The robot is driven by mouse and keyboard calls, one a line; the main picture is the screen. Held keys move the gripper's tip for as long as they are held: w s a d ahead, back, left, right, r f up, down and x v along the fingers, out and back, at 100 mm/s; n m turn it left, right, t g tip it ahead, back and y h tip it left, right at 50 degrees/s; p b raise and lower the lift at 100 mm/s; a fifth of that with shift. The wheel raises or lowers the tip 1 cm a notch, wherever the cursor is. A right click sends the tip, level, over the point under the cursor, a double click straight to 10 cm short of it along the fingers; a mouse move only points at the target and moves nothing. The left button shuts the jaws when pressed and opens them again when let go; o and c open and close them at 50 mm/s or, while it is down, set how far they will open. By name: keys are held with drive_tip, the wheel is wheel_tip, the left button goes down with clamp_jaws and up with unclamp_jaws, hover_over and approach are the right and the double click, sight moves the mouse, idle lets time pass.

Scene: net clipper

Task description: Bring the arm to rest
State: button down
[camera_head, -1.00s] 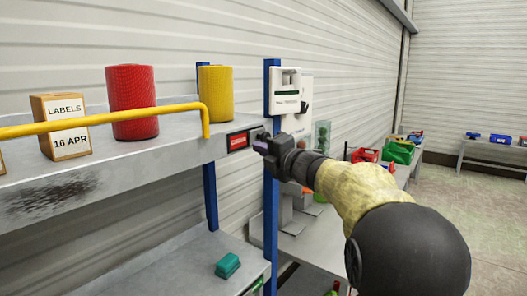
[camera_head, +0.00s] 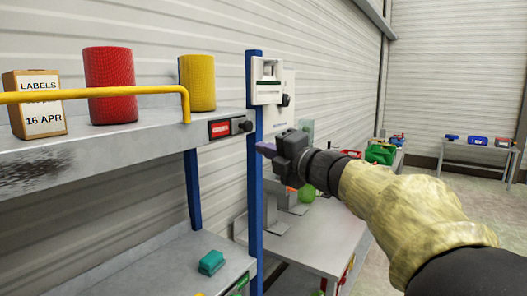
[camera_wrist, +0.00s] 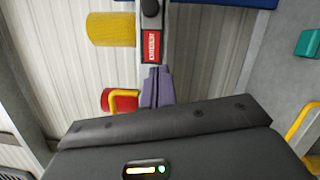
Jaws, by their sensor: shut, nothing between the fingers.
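My gripper (camera_head: 266,149) is in the middle of the head view, in front of the blue upright post (camera_head: 254,120) at the end of the shelving. Its purple-grey fingers are together, with nothing between them. In the wrist view the closed fingers (camera_wrist: 157,88) point toward the shelf edge, which carries a red label with a black knob (camera_wrist: 151,8). The gripper appears apart from the shelf. My arm reaches in from the lower right.
The upper shelf (camera_head: 130,137) holds a red roll (camera_head: 110,86), a yellow roll (camera_head: 197,83) and a labels box (camera_head: 36,104) behind a yellow rail (camera_head: 90,96). A teal block (camera_head: 211,262) lies on the lower shelf. A workbench (camera_head: 325,235) stands behind my arm. Open floor lies at right.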

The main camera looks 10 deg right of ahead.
drive_tip(key=s+d+f+m+g+h, duration=0.1)
drive_tip(key=d+f+m+h, duration=0.3)
drive_tip(key=f+m, duration=0.6)
drive_tip(key=s+d+f+m+g+h, duration=0.1)
drive_tip(key=f+m+g+h, duration=0.1)
drive_tip(key=f+m+h, duration=0.75)
drive_tip(key=s+a+f+m+g+y, duration=0.1)
drive_tip(key=s+f+m+g, duration=0.3)
drive_tip(key=s+f, duration=0.6)
drive_tip(key=s+a+f+m+g+y, duration=0.2)
drive_tip(key=s+f+g, duration=0.4)
drive_tip(key=s+f, duration=0.5)
wheel_tip(320, 180, down, 2)
drive_tip(key=shift+a+f+m+y, duration=0.15)
drive_tip(key=shift+a+m+y, duration=0.15)
drive_tip(key=shift+m, duration=0.55)
drive_tip(key=shift+w, duration=0.1)
